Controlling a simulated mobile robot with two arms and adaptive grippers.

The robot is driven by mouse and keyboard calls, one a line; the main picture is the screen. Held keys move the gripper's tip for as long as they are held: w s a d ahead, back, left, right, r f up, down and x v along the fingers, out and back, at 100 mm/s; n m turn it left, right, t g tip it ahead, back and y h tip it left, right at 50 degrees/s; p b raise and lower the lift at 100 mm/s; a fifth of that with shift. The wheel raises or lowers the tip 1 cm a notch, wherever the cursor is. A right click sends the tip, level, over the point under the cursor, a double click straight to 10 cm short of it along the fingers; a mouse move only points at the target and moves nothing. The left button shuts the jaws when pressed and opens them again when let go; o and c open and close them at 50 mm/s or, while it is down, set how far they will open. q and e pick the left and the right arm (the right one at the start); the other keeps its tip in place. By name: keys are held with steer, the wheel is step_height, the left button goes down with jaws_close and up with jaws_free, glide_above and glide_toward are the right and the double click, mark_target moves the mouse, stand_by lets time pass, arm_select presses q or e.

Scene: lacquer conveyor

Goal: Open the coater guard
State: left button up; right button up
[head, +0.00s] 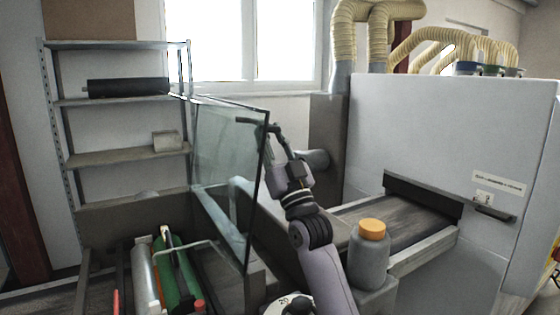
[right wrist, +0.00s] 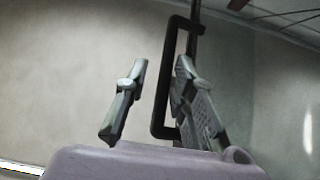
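The coater guard (head: 225,150) is a clear glass panel with a dark edge, standing upright left of centre in the head view. A black handle (head: 250,122) sits near its upper right corner. In the right wrist view the handle (right wrist: 158,95) is a dark loop, with one bar showing between the two fingers. My right gripper (head: 277,138) is at the handle in the head view. In the right wrist view the right gripper (right wrist: 158,98) is open, its fingers apart; whether either touches the handle is unclear. My left gripper is not in view.
A green roller (head: 178,265) and a pale roller (head: 146,278) lie left of the glass. A metal shelf (head: 120,158) stands behind at left.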

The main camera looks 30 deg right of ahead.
steer(key=v, duration=1)
